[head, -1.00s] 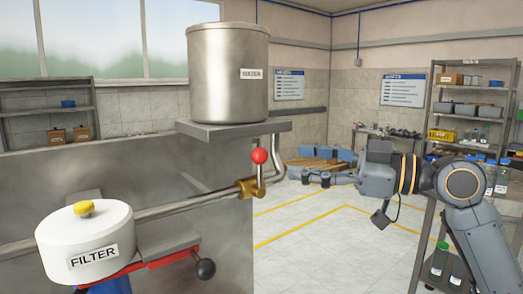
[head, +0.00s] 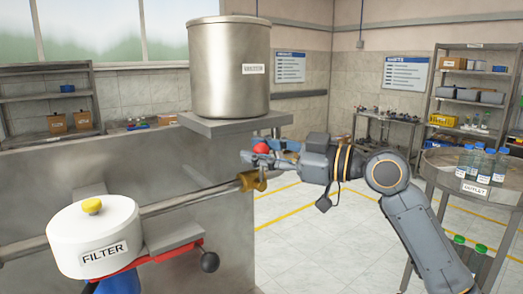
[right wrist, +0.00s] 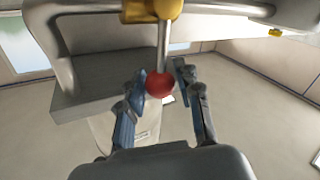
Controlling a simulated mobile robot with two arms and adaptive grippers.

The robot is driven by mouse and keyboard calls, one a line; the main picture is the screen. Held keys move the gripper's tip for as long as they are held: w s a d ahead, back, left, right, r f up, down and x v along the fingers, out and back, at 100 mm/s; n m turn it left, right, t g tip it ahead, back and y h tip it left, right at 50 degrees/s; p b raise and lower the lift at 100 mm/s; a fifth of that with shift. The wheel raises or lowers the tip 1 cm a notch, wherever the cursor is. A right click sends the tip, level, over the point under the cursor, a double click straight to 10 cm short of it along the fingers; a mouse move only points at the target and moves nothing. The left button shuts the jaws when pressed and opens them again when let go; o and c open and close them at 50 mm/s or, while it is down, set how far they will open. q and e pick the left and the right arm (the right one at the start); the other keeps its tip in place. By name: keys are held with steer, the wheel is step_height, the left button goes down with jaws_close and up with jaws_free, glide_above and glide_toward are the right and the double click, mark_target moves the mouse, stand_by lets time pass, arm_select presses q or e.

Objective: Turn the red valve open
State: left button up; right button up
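The red valve is a lever with a red ball knob (head: 263,148) on a brass body (head: 250,181), set in a pipe under the steel tank. The lever stands upright in the head view. My right gripper (head: 256,158) is at the knob and partly hides the lever. In the right wrist view the red knob (right wrist: 160,84) lies between the two parted fingers of my right gripper (right wrist: 161,74). The left finger looks close to the knob, and a narrow gap shows on the right. Contact cannot be told. My left gripper is not in view.
The steel tank (head: 229,70) stands on a shelf (head: 235,126) just above the valve. A white filter (head: 95,235) with a black-knobbed red bar sits at lower left. A round table (head: 440,163) with bottles is at right. The floor behind my right arm looks clear.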

jaws_close()
steer(key=shift+w, duration=0.1)
steer(key=shift+w+d+f+m+t+y+b, duration=0.3)
steer(key=shift+w+d+m+t+b, duration=0.3)
steer(key=shift+m, duration=0.6)
steer(key=shift+w+d+f+m+t+y+b, duration=0.15)
steer(key=shift+d+f+m+t+y+b, duration=0.25)
steer(key=shift+m+b, duration=0.65)
steer(key=shift+w+d+f+m+t+y+b, duration=0.15)
steer(key=shift+w+d+m+t+b, duration=0.3)
steer(key=shift+m, duration=0.9)
steer(key=shift+d, duration=0.15)
